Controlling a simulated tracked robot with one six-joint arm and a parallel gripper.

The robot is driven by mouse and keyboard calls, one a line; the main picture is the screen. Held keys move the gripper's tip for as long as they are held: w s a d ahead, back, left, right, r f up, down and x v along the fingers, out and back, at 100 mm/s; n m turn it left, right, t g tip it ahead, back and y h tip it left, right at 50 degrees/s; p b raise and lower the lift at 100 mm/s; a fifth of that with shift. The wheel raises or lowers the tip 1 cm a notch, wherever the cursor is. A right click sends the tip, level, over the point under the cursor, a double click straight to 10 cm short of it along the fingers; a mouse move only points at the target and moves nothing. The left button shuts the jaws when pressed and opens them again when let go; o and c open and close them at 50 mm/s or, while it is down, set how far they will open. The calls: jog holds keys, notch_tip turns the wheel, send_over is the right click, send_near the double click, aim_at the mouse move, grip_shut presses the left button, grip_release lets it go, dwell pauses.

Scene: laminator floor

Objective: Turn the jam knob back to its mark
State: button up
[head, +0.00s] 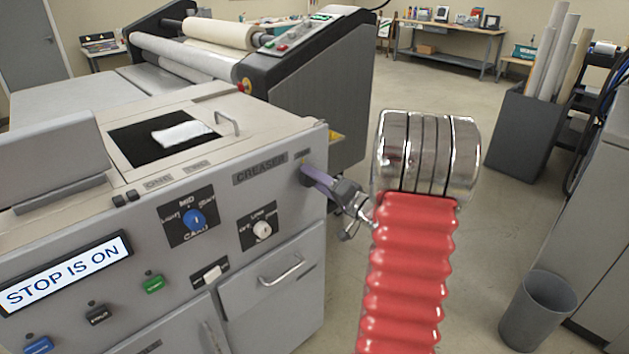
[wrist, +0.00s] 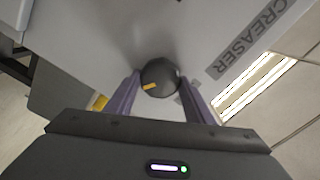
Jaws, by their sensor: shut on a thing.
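The jam knob (wrist: 165,72) is a dark round knob on the grey creaser panel. A short yellow-orange line on its face points left in the wrist view. My gripper (wrist: 160,84) has its two purple fingers on either side of the knob, shut on it. In the head view my gripper (head: 309,173) reaches the upper right corner of the creaser (head: 260,205), below a small label. The fingers mostly hide the knob there. The mark on the panel cannot be made out; a small grey patch sits beside the knob's lower right in the wrist view.
The creaser's display (head: 65,272) reads "STOP IS ON". A blue knob (head: 194,220) and a white knob (head: 262,229) sit on the panel left of my gripper. A drawer handle (head: 283,270) juts out below. Open floor lies right, with a grey bin (head: 538,312).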

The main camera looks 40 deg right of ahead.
jog(key=n, duration=0.7)
jog(key=shift+a+f, duration=0.25)
jog(key=n, duration=0.4)
jog(key=shift+a+n, duration=0.1)
jog(key=shift+n, duration=1.8)
jog(key=o, duration=0.8)
jog(key=shift+c, duration=0.2)
jog(key=shift+o, duration=1.4)
jog(key=shift+r, duration=0.15)
jog(key=shift+s, duration=0.1)
jog(key=s, duration=1.3)
jog(key=shift+s+d, duration=0.3)
